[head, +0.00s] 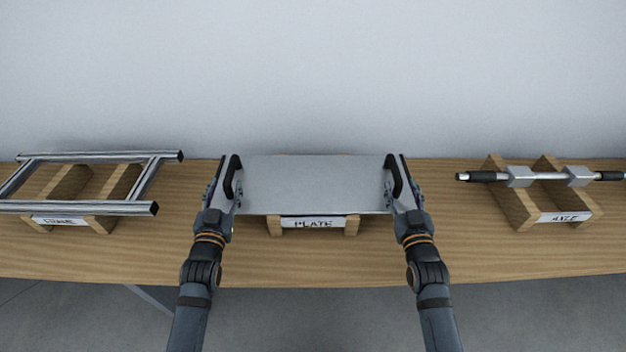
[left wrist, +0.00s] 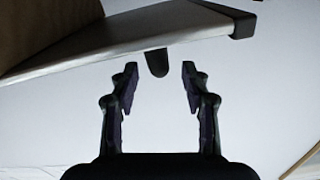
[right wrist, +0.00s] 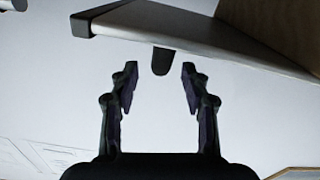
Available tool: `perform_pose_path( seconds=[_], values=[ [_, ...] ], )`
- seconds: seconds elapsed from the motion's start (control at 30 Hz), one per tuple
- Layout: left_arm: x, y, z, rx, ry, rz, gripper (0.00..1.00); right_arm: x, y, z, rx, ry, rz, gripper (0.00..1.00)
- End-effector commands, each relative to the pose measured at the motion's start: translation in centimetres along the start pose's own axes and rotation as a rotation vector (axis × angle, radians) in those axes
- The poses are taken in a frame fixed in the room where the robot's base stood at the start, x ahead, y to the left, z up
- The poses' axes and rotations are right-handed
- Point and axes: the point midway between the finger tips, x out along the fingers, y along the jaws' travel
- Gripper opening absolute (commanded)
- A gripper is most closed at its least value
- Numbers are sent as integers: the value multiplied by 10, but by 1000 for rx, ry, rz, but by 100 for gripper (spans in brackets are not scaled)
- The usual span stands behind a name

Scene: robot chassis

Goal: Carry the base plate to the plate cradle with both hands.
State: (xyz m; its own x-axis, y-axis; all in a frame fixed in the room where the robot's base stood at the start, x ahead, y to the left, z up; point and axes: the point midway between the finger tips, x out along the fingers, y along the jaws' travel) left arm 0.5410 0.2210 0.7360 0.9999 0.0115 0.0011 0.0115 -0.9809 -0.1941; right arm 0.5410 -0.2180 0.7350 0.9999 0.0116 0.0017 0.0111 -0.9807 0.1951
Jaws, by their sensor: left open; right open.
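The base plate (head: 315,180) is a flat silver sheet with a black handle at each end. It lies level on top of the wooden plate cradle (head: 275,229), which has a "PLATE" label on its front. In both wrist views the cradle's wood meets the plate. My left gripper (head: 224,190) is open at the plate's left end, and my right gripper (head: 402,190) is open at its right end. A dark handle end shows between or just beyond the open fingertips in the left wrist view (left wrist: 157,62) and the right wrist view (right wrist: 162,62).
A metal frame (head: 85,207) rests on the "FRAME" cradle (head: 103,224) at the left. An axle (head: 545,177) rests on the "AXLE" cradle (head: 520,212) at the right. The wooden table (head: 315,262) is bare between the cradles, with a plain wall behind.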

Motion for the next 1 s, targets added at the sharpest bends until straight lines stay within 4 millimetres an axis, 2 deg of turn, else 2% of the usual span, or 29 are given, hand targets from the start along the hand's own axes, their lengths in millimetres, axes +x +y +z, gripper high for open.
perform_pose_path(
  seconds=[0.2, 0.4, 0.53, 0.8, 0.83, 1.0],
  values=[
    [43, 0, -1, 1, 2, 0, 47, 42, 0, -1, 1, 1, 0, 47],
    [68, 0, 0, 1, 0, 0, 47, 68, 0, 0, 0, 0, 0, 47],
    [74, 0, 0, 1, 0, 0, 47, 74, 0, 0, 0, -1, 0, 47],
    [75, 0, 0, 1, -1, 0, 47, 75, 0, 0, 0, -1, 0, 47],
    [75, 0, 0, 1, -1, 0, 45, 75, 0, 0, 0, -1, 0, 45],
    [75, 0, 0, 1, -1, 0, 22, 75, 0, 0, 0, -1, 0, 22]
  ],
)
